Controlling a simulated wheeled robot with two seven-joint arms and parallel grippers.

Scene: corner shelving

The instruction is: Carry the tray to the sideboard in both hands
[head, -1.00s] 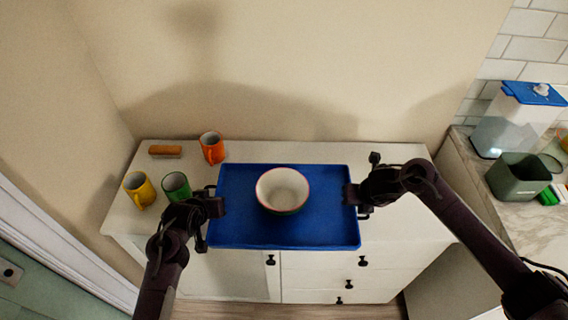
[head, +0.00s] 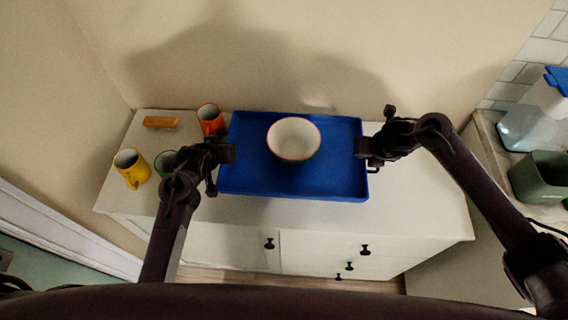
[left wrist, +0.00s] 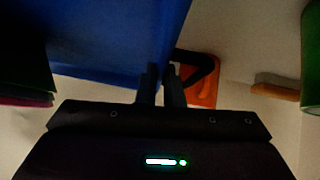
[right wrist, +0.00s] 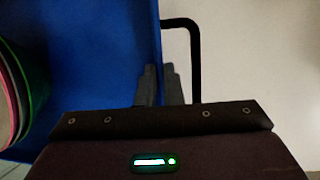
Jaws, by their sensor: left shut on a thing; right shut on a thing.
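The blue tray (head: 340,180) is level over the white sideboard (head: 420,220), with a bowl (head: 293,140) with a red rim standing in it. I cannot tell whether the tray touches the sideboard top. My left gripper (head: 226,153) is shut on the tray's left handle; the left wrist view shows its fingers (left wrist: 163,85) at the dark handle beside the tray wall. My right gripper (head: 364,148) is shut on the tray's right handle, a black bar that shows in the right wrist view (right wrist: 194,50).
Left of the tray on the sideboard are an orange mug (head: 210,120), a green mug (head: 165,162) partly hidden by my left arm, a yellow mug (head: 131,168) and a brown block (head: 160,122). The sideboard's right part is clear. A counter at right holds a grey-green bin (head: 540,178).

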